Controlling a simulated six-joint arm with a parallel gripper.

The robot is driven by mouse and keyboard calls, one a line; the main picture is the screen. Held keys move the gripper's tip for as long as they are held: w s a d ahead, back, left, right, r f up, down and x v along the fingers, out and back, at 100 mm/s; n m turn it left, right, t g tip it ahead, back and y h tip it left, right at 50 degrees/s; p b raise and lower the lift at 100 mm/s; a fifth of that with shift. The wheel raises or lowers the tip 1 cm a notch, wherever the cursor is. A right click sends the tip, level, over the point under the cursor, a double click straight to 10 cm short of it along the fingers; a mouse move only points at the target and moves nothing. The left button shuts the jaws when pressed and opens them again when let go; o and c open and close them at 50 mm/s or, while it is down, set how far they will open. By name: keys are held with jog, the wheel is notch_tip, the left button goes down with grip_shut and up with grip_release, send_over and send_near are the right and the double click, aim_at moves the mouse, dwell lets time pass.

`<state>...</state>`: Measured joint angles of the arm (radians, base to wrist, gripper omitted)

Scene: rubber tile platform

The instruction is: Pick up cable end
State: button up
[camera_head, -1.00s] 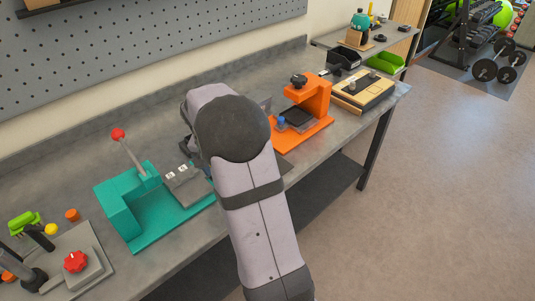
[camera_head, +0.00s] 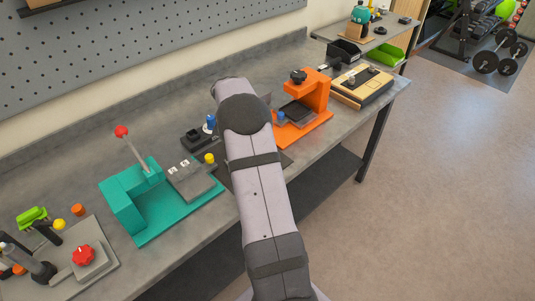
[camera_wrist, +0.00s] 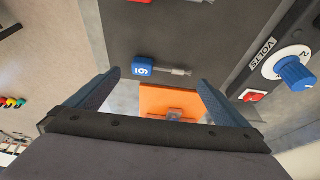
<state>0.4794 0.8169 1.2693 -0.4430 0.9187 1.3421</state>
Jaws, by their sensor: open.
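In the wrist view, a small blue block with white marks (camera_wrist: 143,67) has a thin grey rod running right from it. It looks like a plug or cable end, but I cannot be sure. It lies against a dark grey surface, between and just beyond the fingertips. My gripper (camera_wrist: 158,80) is open, with one finger on each side and nothing held. In the head view my arm hides the gripper and what lies under it. No clear length of cable shows.
A dark panel with a VOLTS dial and blue knob (camera_wrist: 295,70) and red switch (camera_wrist: 252,97) stands right in the wrist view. In the head view, an orange fixture (camera_head: 315,92) stands right of my arm, a teal fixture (camera_head: 130,205) left. The bench's back strip (camera_head: 130,105) is clear.

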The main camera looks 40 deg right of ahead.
jog(key=shift+p+x, duration=1.45)
jog(key=shift+x, duration=1.1)
jog(key=shift+w, duration=0.15)
jog(key=c, duration=0.8)
jog(key=shift+c, duration=0.2)
jog(key=shift+r, duration=0.1)
notch_tip(320, 180, up, 10)
jog(key=b, duration=0.3)
jog(key=a+n+t+y+p, duration=0.45)
jog(key=a+n, duration=1.35)
jog(key=a, duration=0.9)
jog(key=s+a+f+b, duration=0.4)
jog(key=s+a, duration=0.2)
jog(key=a, duration=0.2)
jog(key=shift+a+f+b, duration=0.2)
jog(key=shift+a+b, duration=0.15)
